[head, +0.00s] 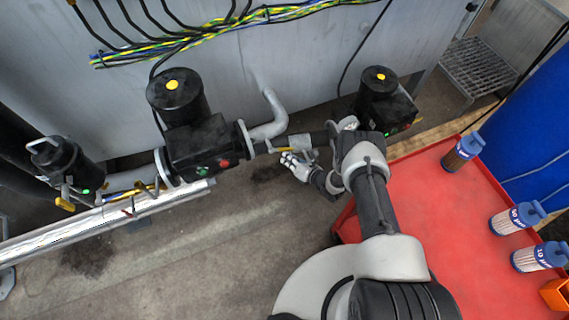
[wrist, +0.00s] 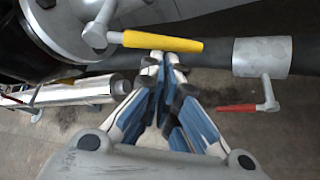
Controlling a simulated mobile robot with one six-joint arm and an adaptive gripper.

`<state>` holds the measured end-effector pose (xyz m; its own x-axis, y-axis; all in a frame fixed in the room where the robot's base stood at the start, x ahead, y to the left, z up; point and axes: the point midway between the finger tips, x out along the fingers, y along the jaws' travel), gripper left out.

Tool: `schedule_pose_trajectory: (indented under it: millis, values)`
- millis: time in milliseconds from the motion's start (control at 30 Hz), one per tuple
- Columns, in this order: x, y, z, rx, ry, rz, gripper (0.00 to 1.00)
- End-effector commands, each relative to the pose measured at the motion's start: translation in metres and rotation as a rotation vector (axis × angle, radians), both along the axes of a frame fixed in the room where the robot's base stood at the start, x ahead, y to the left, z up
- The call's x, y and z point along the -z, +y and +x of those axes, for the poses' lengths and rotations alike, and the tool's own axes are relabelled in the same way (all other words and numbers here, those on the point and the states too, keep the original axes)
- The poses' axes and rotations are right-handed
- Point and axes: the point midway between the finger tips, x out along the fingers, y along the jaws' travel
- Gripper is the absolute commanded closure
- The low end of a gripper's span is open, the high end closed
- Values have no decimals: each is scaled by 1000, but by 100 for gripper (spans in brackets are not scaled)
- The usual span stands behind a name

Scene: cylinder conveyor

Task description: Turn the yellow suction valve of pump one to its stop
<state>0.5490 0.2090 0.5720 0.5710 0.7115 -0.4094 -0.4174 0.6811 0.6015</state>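The yellow valve handle (wrist: 165,42) lies roughly level along the dark pipe in the wrist view, its grey lever end beside a flange at left. In the head view the yellow handle (head: 280,150) shows small, right of the left black pump (head: 196,145). No pump number is readable. My gripper (wrist: 163,58) has its fingertips drawn together just below the middle of the handle, with nothing visible between them. Whether the tips touch the handle cannot be told. In the head view my gripper (head: 291,160) is by the pipe between the two pumps.
A red valve handle (wrist: 237,108) hangs at right below a grey pipe collar (wrist: 262,56). A second black pump (head: 385,105) stands behind my arm. A red table (head: 430,220) with several filter cartridges is at right. A silver rail (head: 95,227) runs at left.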

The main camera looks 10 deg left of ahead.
Motion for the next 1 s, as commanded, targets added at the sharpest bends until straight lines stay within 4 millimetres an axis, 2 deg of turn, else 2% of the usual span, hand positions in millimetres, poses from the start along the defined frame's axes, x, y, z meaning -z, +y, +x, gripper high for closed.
schedule_pose_trajectory:
  millis: [33,400,1000]
  values:
    - [-8,-3,7,8,-9,4,100]
    - [-24,-11,12,8,-10,5,100]
    - [-31,-13,13,6,-10,6,100]
